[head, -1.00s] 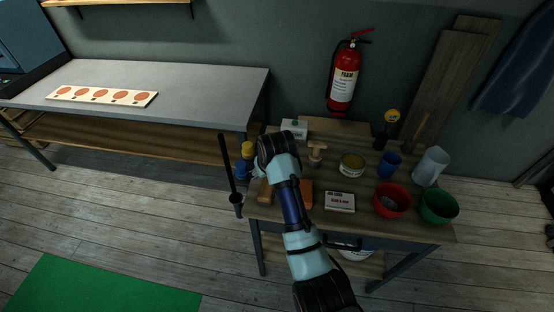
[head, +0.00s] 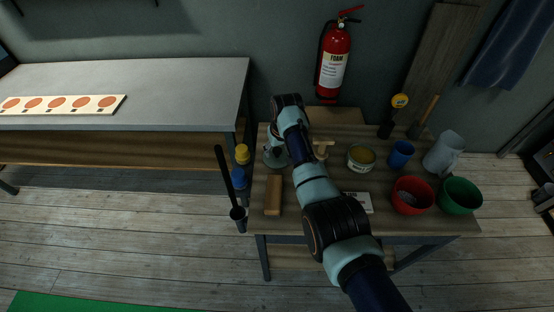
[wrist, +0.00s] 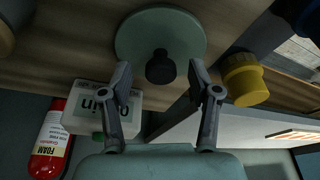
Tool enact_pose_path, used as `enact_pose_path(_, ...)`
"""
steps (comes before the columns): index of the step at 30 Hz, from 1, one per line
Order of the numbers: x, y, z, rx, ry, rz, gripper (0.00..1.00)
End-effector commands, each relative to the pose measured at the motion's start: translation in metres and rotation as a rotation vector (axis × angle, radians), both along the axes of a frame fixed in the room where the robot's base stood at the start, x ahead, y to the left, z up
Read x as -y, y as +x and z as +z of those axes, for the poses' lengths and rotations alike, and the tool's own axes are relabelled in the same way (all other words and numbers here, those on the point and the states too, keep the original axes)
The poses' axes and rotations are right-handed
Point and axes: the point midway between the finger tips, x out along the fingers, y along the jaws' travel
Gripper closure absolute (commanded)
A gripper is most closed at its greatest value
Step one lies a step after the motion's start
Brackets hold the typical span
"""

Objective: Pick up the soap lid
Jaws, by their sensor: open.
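The soap lid (wrist: 140,35) is a round grey-green disc with a dark knob (wrist: 160,68) in the wrist view. In the head view, a pale grey-green part of the lid (head: 272,158) appears to show at the left end of the small wooden bench, partly behind my arm. My gripper (wrist: 160,74) is open in the wrist view, its two fingers on either side of the knob with a gap at each side. Nothing is held. In the head view my arm hides the fingers.
A white box with print (wrist: 95,112) lies close by the left finger.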

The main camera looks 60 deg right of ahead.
Motion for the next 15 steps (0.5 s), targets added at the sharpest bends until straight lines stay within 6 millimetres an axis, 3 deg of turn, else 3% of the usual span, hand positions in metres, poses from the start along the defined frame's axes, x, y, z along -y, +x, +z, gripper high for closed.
enact_pose_path(1, 0.0008, 0.0012, -0.0108, -0.001, 0.001, 0.0, 0.38)
enact_pose_path(3, 0.002, 0.0025, -0.014, 0.0, 0.0, 0.0, 0.38)
enact_pose_path(10, 0.0021, 0.0028, -0.0129, 0.0, 0.0, 0.001, 0.4)
enact_pose_path(15, 0.002, 0.0028, -0.0131, 0.0, 0.0, 0.001, 0.68)
